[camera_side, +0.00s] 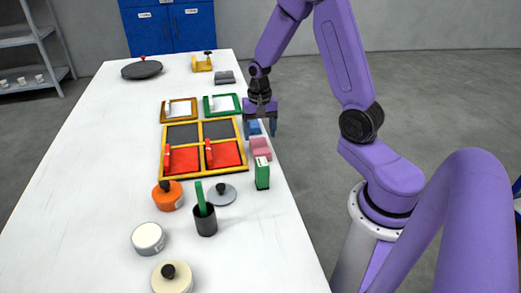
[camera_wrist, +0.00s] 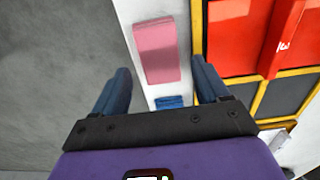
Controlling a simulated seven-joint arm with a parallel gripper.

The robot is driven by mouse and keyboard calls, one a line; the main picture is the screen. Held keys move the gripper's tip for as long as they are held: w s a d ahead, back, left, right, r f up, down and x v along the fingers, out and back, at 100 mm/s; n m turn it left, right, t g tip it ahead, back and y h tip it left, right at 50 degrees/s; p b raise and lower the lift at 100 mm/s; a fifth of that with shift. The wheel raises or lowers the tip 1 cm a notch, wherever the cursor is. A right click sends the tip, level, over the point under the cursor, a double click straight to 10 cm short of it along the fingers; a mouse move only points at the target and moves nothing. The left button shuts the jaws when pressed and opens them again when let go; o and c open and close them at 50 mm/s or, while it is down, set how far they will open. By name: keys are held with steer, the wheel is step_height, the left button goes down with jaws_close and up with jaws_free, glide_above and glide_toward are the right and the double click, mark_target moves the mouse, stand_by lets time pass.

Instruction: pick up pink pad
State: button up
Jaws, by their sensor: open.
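The pink pad (camera_side: 261,147) lies on the white table near its right edge, beside the yellow-framed tray. In the wrist view the pink pad (camera_wrist: 157,52) shows ahead of my gripper, roughly in line with the gap between the fingers. My gripper (camera_side: 260,130) points down with its blue fingers apart and nothing held between them. In the wrist view its fingers (camera_wrist: 162,85) are spread wide. A blue pad (camera_side: 254,127) lies under my gripper, and part of it (camera_wrist: 169,101) shows between the fingers in the wrist view.
The yellow-framed tray (camera_side: 203,119) with red and dark panels lies left of the pads. A green-and-white box (camera_side: 262,174) stands close to the pink pad on the near side. A grey pad (camera_side: 225,78) lies farther back. The table's right edge is close.

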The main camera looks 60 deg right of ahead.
mark_target(261, 145)
steer(key=shift+d+f, duration=0.15)
steer(key=shift+f, duration=1.45)
steer(key=shift+d+f, duration=0.15)
steer(key=shift+f, duration=1.45)
steer(key=c, duration=0.7)
